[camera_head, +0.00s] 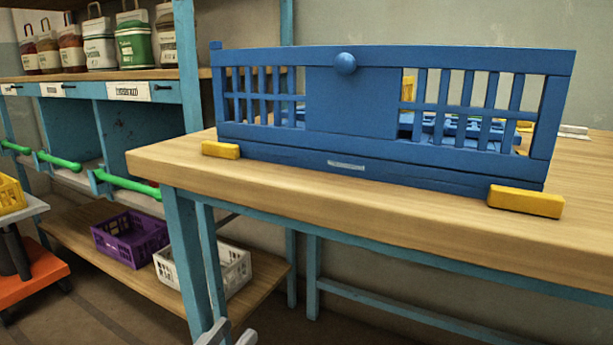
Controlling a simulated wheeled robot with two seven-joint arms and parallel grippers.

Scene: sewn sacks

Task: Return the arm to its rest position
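My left gripper (230,334) shows only at the bottom edge, left of centre. Its two grey fingertips are apart with nothing visible between them, and the rest of it is cut off below. It is below and in front of the wooden table (330,207), near the table's blue leg. My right gripper is not in view. No sack can be made out.
A blue slatted crate (352,100) with a round knob stands on the table between two yellow blocks (526,201) (220,150). A shelf with containers (133,45) is at left. Purple (130,240) and white (236,272) baskets sit on a low shelf. An orange cart (32,283) stands far left.

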